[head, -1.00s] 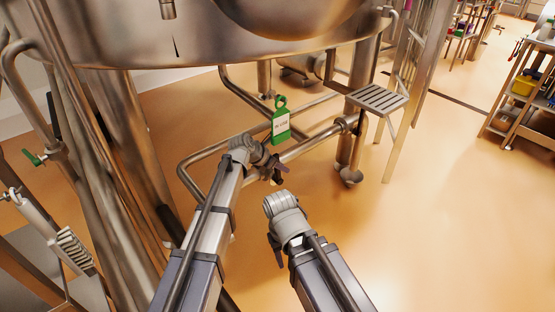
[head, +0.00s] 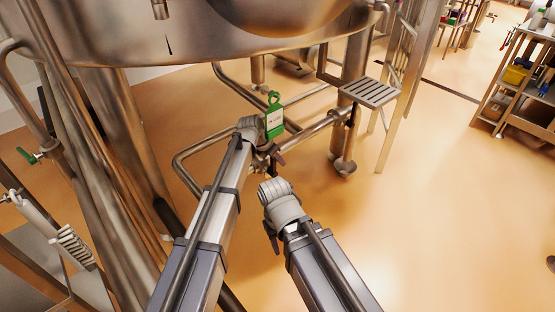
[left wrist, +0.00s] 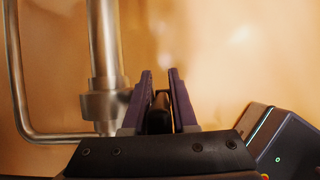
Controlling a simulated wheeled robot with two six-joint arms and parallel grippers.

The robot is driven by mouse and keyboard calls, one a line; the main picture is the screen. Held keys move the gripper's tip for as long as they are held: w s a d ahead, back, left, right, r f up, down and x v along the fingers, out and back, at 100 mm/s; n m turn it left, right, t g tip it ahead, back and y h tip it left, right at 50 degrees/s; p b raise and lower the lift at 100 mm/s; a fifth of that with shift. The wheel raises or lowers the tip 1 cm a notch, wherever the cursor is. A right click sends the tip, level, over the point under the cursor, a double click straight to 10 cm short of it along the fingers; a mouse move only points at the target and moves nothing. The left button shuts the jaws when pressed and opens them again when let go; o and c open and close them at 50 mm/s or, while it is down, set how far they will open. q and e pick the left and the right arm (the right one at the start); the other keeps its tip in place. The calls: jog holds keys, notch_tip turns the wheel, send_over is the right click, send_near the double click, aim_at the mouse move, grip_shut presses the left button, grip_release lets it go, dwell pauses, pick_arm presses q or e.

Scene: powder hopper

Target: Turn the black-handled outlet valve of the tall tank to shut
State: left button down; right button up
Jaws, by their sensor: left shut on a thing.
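My left gripper (head: 270,161) is down by the steel outlet pipe (head: 312,131) under the big steel tank (head: 120,38). In the left wrist view its two dark fingers (left wrist: 160,110) are closed on a dark, narrow piece, the valve's black handle (left wrist: 161,103), seen between them. The handle's angle is hard to tell, and the valve body is mostly hidden by my gripper in the head view. A green tag (head: 274,118) stands just above the gripper. My right gripper (head: 272,238) is lower and nearer, clear of the pipe; its fingers do not show clearly.
A green-handled valve (head: 28,156) is on a pipe at the far left. Steel legs and pipes crowd the left side. A grated step (head: 369,93) stands right of the pipework. A shelf cart (head: 518,85) is at the far right. The floor at right is open.

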pick_arm(q)
jog(key=shift+w+d+r, duration=0.1)
jog(key=shift+w+d, duration=0.1)
jog(key=shift+d, duration=0.1)
jog(key=c, duration=0.7)
grip_release()
jog(key=shift+s, duration=0.1)
jog(key=shift+a, duration=0.1)
jog(key=p+v, duration=0.7)
jog(key=v, duration=0.1)
